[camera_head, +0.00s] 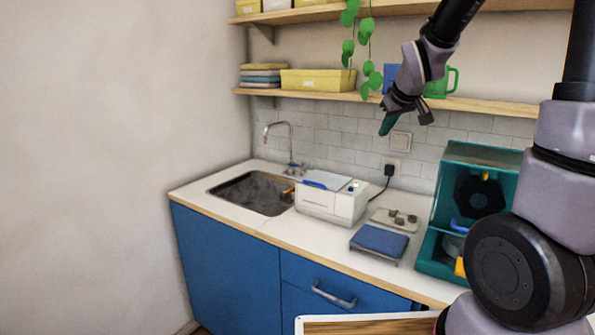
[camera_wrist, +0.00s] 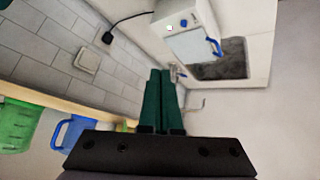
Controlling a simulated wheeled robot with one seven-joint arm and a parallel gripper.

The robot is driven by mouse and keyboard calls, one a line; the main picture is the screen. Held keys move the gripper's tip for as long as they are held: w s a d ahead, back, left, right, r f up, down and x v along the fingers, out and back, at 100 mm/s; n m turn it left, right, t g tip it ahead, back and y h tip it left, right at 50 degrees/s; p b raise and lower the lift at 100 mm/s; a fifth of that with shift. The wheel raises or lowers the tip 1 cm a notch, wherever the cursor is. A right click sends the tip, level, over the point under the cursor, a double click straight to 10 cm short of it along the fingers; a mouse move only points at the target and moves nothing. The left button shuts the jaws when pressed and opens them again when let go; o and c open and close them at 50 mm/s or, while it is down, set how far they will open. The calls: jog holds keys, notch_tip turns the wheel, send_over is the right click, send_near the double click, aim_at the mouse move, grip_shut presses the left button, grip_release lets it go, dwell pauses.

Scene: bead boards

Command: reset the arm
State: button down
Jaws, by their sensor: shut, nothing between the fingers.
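My gripper (camera_head: 386,124) is raised in the air in front of the wall shelves, above the counter, with its green fingers pointing down. In the wrist view the two green fingers (camera_wrist: 162,78) lie close together, shut with nothing between them. My arm comes in from the top right of the head view, and a large part of it covers the right side.
Below are a counter (camera_head: 270,228) with a sink (camera_head: 252,194), a white machine (camera_head: 332,203), a blue-topped scale (camera_head: 379,241) and a teal cabinet (camera_head: 484,155). The lower shelf (camera_head: 300,95) carries a yellow box (camera_head: 318,80) and a green mug (camera_head: 438,85) near my gripper.

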jog(key=s+r+m, duration=0.4)
jog(key=s, duration=0.8)
jog(key=s+r+m+g+y, duration=0.1)
jog(key=s+r+m, duration=0.3)
jog(key=s, duration=0.8)
jog(key=shift+r, duration=0.3)
dwell(1.1)
